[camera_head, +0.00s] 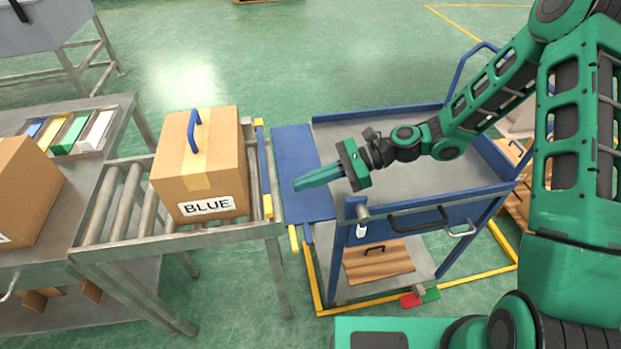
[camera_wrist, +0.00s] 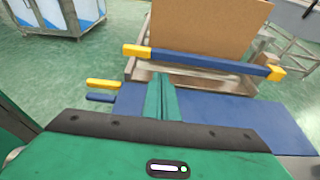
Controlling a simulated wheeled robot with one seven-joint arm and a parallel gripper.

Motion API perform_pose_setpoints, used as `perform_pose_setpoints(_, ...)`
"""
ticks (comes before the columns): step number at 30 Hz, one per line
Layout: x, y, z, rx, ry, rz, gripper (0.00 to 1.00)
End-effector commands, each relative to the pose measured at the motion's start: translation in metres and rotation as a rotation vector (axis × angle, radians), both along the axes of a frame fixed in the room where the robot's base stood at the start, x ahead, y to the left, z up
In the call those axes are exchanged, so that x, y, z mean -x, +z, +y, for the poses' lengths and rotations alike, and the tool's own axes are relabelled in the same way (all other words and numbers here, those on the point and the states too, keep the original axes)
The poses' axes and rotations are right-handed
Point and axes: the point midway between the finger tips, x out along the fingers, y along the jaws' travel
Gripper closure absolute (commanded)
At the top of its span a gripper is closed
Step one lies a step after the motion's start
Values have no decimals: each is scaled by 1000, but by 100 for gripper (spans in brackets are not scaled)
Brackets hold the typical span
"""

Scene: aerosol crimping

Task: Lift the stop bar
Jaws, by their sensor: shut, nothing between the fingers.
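The stop bar (camera_head: 264,165) is blue with yellow ends and spans the right end of the roller conveyor, beside the box marked BLUE (camera_head: 175,175). In the wrist view the bar (camera_wrist: 205,62) runs across in front of the cardboard box (camera_wrist: 205,30). My gripper (camera_head: 297,184) is shut and empty, over the blue plate (camera_head: 292,146) and to the right of the bar, pointing at it. In the wrist view the shut fingertips (camera_wrist: 161,77) appear just below the bar, left of its middle. I cannot tell whether they touch it.
The roller conveyor (camera_head: 123,205) carries the box, which has a blue handle. A grey-topped blue cart (camera_head: 345,132) stands under my arm, with the blue plate on its conveyor side. A yellow-ended lever (camera_wrist: 103,84) is left of my fingers. Open green floor lies behind.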

Motion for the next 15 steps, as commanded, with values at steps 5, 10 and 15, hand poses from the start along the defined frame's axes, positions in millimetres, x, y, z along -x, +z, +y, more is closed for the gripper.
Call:
perform_pose_setpoints(5, 8, -11, 29, 1, 4, 0, 100)
perform_pose_setpoints(10, 12, -17, 49, 1, 3, -1, 100)
perform_pose_setpoints(15, 14, -21, 58, 1, 2, -2, 100)
